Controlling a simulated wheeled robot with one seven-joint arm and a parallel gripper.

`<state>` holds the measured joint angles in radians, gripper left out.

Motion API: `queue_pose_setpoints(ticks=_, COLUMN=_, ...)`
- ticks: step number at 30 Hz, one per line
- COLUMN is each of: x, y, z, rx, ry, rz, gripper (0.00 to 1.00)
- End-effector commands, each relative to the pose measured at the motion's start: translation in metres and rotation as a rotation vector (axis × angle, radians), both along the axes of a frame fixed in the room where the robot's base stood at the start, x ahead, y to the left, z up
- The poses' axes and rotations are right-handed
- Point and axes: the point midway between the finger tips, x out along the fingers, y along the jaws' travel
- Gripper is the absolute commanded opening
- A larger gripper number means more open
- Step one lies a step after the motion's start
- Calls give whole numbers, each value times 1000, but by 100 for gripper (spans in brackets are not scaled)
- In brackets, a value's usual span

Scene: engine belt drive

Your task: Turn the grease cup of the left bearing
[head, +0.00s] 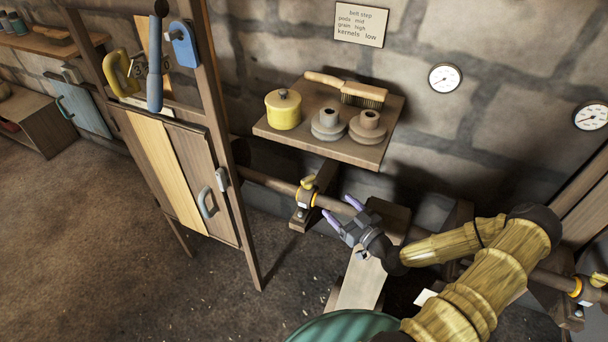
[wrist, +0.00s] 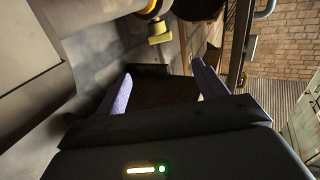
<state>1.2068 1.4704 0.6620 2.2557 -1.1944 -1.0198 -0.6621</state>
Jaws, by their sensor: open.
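The left bearing (head: 305,197) sits on the shaft in the head view, with its yellow grease cup (head: 308,183) on top. In the wrist view a yellow cup (wrist: 160,32), which looks like this grease cup, shows at the top, beyond and between my fingertips. My gripper (head: 340,211) is open and empty, with purple fingers, just right of the left bearing. Its fingers also show in the wrist view (wrist: 161,72), apart from the cup. Another bearing (head: 586,291) with a yellow cup stands at the far right.
A wooden shelf (head: 370,155) above the shaft (head: 265,180) holds a yellow tin (head: 283,112), a brush (head: 362,94) and two stepped pulleys. A wooden cabinet (head: 165,165) with handles stands left of the bearing. Open floor (head: 60,250) lies at left.

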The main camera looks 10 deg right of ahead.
Motion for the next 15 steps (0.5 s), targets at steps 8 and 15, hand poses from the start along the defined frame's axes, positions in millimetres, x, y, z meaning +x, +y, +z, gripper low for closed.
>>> queue_pose_setpoints(ticks=8, x=24, y=12, z=0, rx=0, ry=0, rz=2, gripper=71)
queue_pose_setpoints(ticks=15, x=62, y=31, z=0, rx=0, ry=1, rz=3, gripper=71)
